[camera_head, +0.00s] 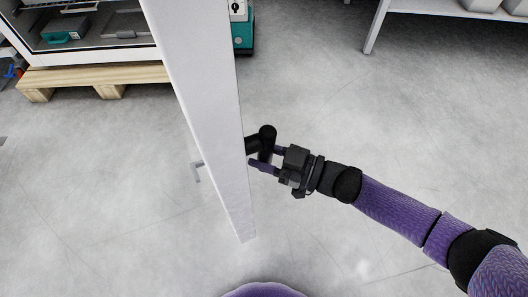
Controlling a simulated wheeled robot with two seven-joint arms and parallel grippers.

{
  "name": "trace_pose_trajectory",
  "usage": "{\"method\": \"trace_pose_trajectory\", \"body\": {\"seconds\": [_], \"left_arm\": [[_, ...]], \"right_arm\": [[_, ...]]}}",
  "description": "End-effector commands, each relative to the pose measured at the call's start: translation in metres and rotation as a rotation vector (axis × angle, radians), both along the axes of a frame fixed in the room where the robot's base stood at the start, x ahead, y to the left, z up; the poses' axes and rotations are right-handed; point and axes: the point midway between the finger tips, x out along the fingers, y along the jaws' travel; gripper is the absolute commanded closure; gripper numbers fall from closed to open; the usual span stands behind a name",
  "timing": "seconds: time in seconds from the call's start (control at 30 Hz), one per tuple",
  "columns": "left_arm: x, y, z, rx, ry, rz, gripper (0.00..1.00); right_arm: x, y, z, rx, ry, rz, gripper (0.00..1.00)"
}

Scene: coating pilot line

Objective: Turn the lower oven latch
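A tall white door or panel (205,100) stands nearly edge-on to my view in the middle. A black latch handle (266,136) sticks out from its right side. My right gripper (264,157) reaches in from the right at this latch, its two purple fingers apart. The black bar lies at the fingers, one finger passing just below its lower end. The far finger's tip is hidden behind the bar, so I cannot tell whether the fingers press on it. My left gripper is not in view.
A small grey handle (197,168) sticks out on the panel's left side. A wooden pallet (90,76) under a cabinet is at upper left. A teal and white unit (242,30) stands behind the panel. A white table (450,10) is at upper right. The grey floor around is clear.

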Motion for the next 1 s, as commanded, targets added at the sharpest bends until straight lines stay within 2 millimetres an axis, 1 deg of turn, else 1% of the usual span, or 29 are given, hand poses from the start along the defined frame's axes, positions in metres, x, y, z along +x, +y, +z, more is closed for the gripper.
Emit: {"method": "trace_pose_trajectory", "body": {"seconds": [0.3, 0.5, 1.0], "left_arm": [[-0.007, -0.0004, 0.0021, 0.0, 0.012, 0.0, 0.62], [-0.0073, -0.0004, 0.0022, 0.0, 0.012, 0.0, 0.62], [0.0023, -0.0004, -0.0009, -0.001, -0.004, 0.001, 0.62]], "right_arm": [[-0.0001, -0.0003, -0.0005, -0.001, 0.0, 0.0, 1.0], [-0.0001, -0.0003, -0.0006, -0.001, 0.0, -0.001, 1.0], [-0.0001, -0.0004, -0.0008, -0.002, 0.001, -0.001, 1.0]]}}
